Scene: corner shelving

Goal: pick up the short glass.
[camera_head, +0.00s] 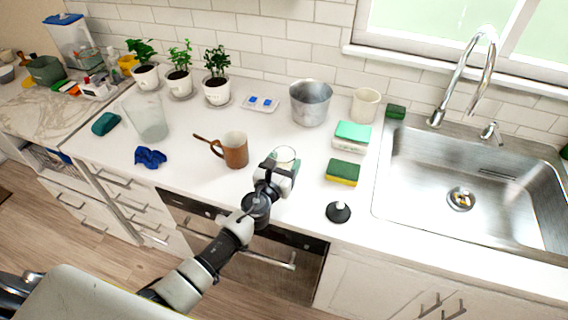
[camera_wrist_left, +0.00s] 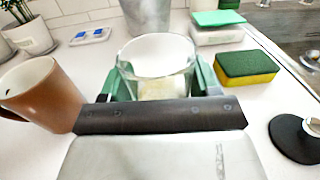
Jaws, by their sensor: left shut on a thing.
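The short glass (camera_head: 286,155) is a clear, low tumbler on the white counter, in front of the metal bucket. In the left wrist view the glass (camera_wrist_left: 158,62) stands upright between the green-padded fingers. My left gripper (camera_head: 279,165) reaches it from the front and is shut on it, with one finger at each side of the glass. The gripper (camera_wrist_left: 160,88) hides the lower front of the glass in the left wrist view. I cannot tell whether the glass base touches the counter. My right gripper is not in view.
A brown mug (camera_head: 234,150) stands close left of the glass. A green-yellow sponge (camera_head: 342,172) and a black round-based item (camera_head: 338,212) are to the right. The metal bucket (camera_head: 311,103) is behind. A tall clear vase (camera_head: 148,117) and blue cloth (camera_head: 150,157) are farther left.

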